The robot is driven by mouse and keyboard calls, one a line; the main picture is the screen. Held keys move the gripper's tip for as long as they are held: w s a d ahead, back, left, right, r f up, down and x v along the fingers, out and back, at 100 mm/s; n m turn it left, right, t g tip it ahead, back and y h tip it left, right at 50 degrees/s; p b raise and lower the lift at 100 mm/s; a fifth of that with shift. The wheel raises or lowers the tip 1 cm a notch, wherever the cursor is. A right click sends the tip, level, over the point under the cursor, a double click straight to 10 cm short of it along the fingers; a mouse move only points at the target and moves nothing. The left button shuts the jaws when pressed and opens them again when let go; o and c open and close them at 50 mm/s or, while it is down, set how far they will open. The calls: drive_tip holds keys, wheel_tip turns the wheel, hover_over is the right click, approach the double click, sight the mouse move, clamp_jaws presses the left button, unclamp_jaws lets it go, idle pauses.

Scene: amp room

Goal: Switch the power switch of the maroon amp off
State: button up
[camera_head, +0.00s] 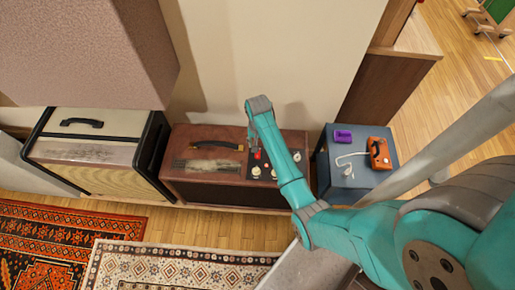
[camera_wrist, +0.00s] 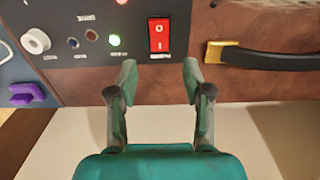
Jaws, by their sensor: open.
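The maroon amp (camera_head: 205,186) stands against the wall with its control panel on the right of its top. Its red power switch (camera_wrist: 159,36) shows at the top middle of the wrist view, with "O" and "I" marks. Which side of the switch is pressed I cannot tell. My gripper (camera_wrist: 160,75) is open and empty, its two fingers apart just below the switch in the wrist view and not visibly touching it. In the head view, my arm partly covers the control panel.
The amp's dark handle (camera_wrist: 268,58) lies right of the switch in the wrist view, a white knob (camera_wrist: 36,41) left. A blue-grey box (camera_head: 338,178) bears purple (camera_head: 343,136) and orange (camera_head: 379,153) items. A cream amp (camera_head: 95,152) stands left; a pinkish box (camera_head: 85,50) overhangs it.

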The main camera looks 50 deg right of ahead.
sight(258, 154)
drive_tip(key=shift+f, duration=2.55)
clamp_jaws()
